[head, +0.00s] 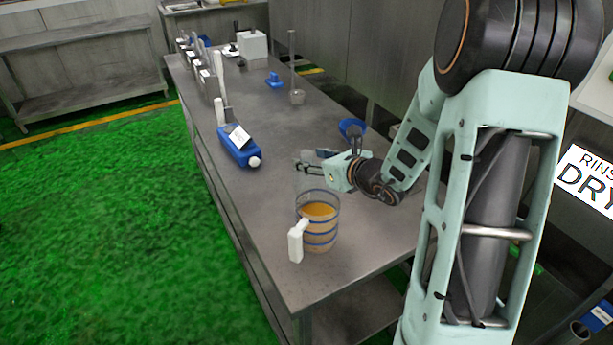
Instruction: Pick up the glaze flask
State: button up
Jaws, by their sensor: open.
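No label I can read names the glaze flask. A blue bottle (236,147) with a white cap and a white label lies on its side on the metal table. A clear jug (319,235) with blue bands, a white handle and orange liquid stands upright nearer the front. My gripper (306,164) is open and points left, just behind and above the jug and to the right of the blue bottle. A faint clear shape shows around the fingers; I cannot tell whether it is a separate vessel or whether the fingers touch it.
The long metal table (290,275) is bare at its front end. A blue funnel-like item (352,127) is behind my wrist. Several upright items line the left edge.

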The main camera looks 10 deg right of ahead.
jog(key=shift+w+a+f, duration=0.2)
jog(key=shift+w+a, duration=0.05)
jog(key=shift+w, duration=0.3)
grip_shut()
